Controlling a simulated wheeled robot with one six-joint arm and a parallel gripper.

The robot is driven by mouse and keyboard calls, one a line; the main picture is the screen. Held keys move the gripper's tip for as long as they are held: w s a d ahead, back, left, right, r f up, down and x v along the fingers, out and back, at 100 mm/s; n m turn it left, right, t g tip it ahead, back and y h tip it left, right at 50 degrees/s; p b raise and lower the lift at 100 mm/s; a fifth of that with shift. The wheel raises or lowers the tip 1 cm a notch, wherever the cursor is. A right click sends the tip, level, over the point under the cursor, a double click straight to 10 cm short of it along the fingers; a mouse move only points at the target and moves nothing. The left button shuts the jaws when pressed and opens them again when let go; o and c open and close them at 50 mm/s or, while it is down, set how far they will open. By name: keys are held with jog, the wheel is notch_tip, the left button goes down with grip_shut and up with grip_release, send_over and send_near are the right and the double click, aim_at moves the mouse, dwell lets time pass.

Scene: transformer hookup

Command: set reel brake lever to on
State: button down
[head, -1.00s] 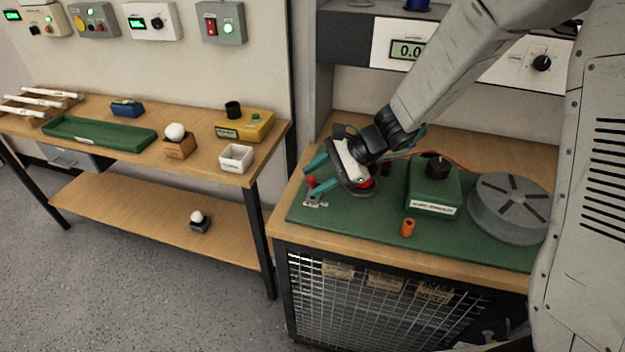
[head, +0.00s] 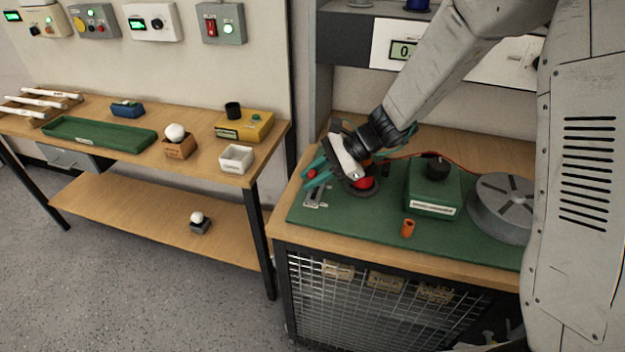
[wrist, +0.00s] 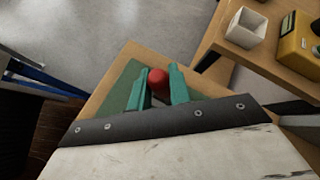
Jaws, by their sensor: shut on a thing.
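The reel brake lever shows as a red ball knob (head: 311,174) above a small metal plate (head: 316,197) at the left end of the green mat. My gripper (head: 312,175) reaches down from the upper right, and its teal fingers are closed on the knob. In the wrist view the red knob (wrist: 158,82) sits between the two teal fingertips (wrist: 160,84). The lever's shaft is mostly hidden by the fingers, so its exact angle is hard to tell.
Beside my gripper on the green mat (head: 375,222) are a red-and-dark round part (head: 363,183), a green box with a black knob (head: 432,190), an orange cylinder (head: 408,228) and a grey slotted reel (head: 505,205). A side bench (head: 205,165) stands left across a gap.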

jog(key=shift+w+d+r+g, duration=0.1)
jog(key=shift+w+g, duration=0.2)
jog(key=c, duration=1.3)
grip_release()
jog(key=shift+r, duration=0.35)
notch_tip(320, 180, up, 3)
jog(key=shift+f, duration=0.1)
jog(key=s+d, duration=0.2)
jog(key=s, duration=0.5)
jog(key=s+d+r, duration=0.1)
jog(key=s+d, duration=0.1)
jog(key=s, duration=0.6)
jog(key=shift+s+d+r, duration=0.15)
jog(key=shift+s+r, duration=0.1)
jog(key=shift+s, duration=0.05)
